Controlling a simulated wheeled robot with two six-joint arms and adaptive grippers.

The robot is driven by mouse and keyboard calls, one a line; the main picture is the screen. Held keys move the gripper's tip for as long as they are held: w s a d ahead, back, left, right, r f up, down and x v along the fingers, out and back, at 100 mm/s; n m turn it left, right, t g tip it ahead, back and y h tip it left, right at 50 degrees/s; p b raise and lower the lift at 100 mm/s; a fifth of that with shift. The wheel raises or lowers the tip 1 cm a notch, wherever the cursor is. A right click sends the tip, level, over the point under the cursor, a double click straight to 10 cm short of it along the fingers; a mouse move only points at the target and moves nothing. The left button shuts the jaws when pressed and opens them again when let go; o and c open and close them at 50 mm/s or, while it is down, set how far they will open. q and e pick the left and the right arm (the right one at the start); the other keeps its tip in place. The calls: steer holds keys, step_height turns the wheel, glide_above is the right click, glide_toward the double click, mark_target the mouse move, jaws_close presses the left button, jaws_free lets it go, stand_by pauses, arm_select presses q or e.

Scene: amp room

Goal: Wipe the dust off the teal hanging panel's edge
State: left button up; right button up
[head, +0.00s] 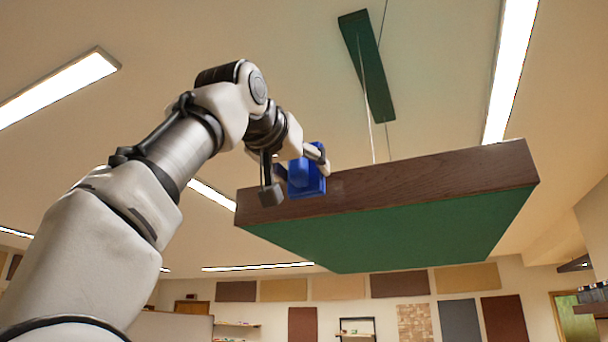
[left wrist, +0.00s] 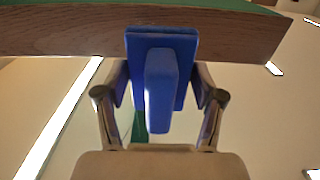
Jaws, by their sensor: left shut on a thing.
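The hanging panel (head: 400,231) has a green underside and a dark brown wood-grain edge (head: 430,177); it hangs from thin cords below the ceiling. Its edge also shows across the top of the left wrist view (left wrist: 60,33). My left gripper (head: 310,163) is shut on a blue block-shaped tool (head: 306,176) with a handle. In the left wrist view the fingers hold the tool's handle (left wrist: 159,90) from both sides. The tool's flat face is at the panel's edge, left of its middle; whether it touches is hard to tell. No dust is clearly visible. My right gripper is not in view.
A second green panel (head: 367,66) hangs higher up behind. Long ceiling lights (head: 510,70) run overhead. Coloured wall panels (head: 400,284) and small shelves line the far wall. The space below the hanging panel looks open.

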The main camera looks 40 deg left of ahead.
arm_select(q)
steer(key=shift+w+a, duration=0.1)
steer(key=shift+w, duration=0.05)
steer(key=shift+w+a+p, duration=0.1)
steer(key=shift+w+p, duration=0.25)
steer(key=shift+w, duration=0.35)
steer(key=shift+p+x, duration=0.9)
steer(key=shift+x, duration=1.75)
steer(key=shift+f, duration=0.25)
steer(key=shift+p+x, duration=0.5)
steer(key=shift+x, duration=0.45)
